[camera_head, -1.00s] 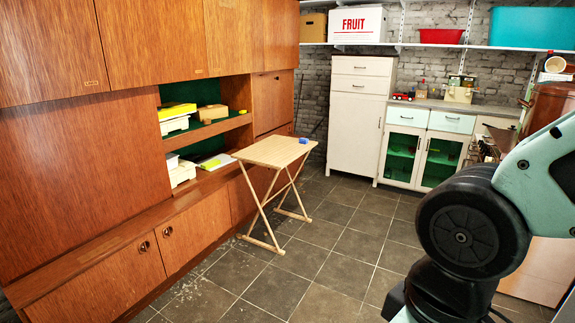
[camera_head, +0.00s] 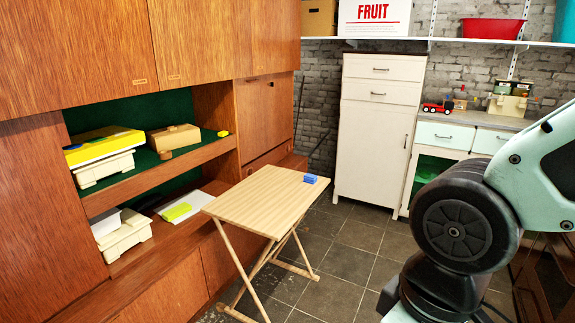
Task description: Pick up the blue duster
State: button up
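A small blue block-like object (camera_head: 310,179), which looks like the blue duster, lies on the far right part of a folding wooden table (camera_head: 248,205). The table stands in front of the wall unit, left of the middle of the head view. My arm fills the right side of the view, apart from the table. My gripper is not in the picture, so its state does not show.
The teak wall unit (camera_head: 180,60) lines the left, with boxes on its open shelves (camera_head: 180,160). A white cabinet (camera_head: 375,130) stands behind the table. Tiled floor (camera_head: 345,262) is clear to the table's right. Wall shelf (camera_head: 480,42) holds containers.

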aim_at(309, 178)
jog(key=i, duration=1.95)
jog(key=i+u, duration=0.45)
jog(key=k+l, duration=0.05)
